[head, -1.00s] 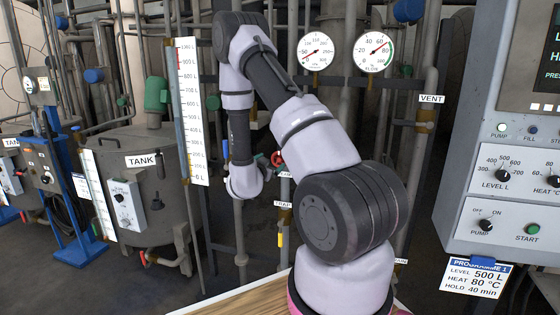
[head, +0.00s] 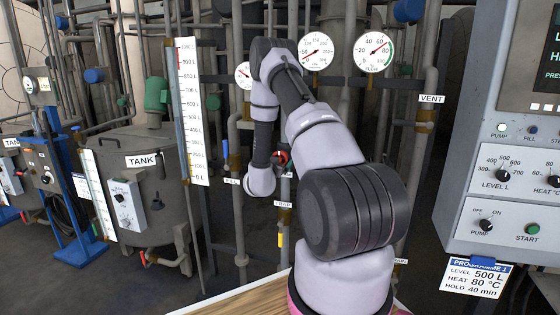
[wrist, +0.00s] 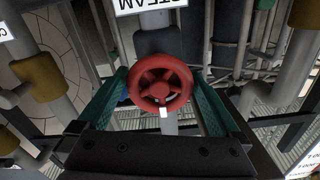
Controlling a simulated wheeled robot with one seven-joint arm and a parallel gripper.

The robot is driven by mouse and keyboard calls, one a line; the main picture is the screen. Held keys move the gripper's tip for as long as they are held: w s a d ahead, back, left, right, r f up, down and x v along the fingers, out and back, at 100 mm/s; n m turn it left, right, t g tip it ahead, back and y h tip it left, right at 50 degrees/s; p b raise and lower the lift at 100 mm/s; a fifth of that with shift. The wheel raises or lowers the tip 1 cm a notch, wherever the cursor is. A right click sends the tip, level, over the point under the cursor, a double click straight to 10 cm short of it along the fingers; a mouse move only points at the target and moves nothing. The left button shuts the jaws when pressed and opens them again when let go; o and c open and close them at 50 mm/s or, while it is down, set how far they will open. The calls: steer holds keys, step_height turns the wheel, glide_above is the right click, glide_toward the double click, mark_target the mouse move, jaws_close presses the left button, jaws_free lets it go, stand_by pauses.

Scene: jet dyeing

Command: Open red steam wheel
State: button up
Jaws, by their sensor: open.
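The red steam wheel (wrist: 160,83) is a round spoked handwheel, in the middle of the wrist view below an upside-down STEAM label (wrist: 150,5). In the head view only part of the red wheel (head: 281,158) shows beside my wrist. My gripper (wrist: 158,80) is open, with one green finger on each side of the wheel. The fingers look close to the rim; I cannot tell whether they touch it. A small white mark sits at the wheel's lower rim. In the head view my arm hides most of the gripper.
Vertical pipes stand close around the wheel, with a FILL label (head: 232,181) at left and a VENT label (head: 431,99) at right. Gauges (head: 316,51) hang above. A control panel (head: 515,190) stands at right, a grey tank (head: 140,195) at left. A wooden top (head: 240,300) is in front.

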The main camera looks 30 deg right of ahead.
steer(key=shift+w+d, duration=0.15)
steer(key=c, duration=1.1)
steer(key=shift+o, duration=0.3)
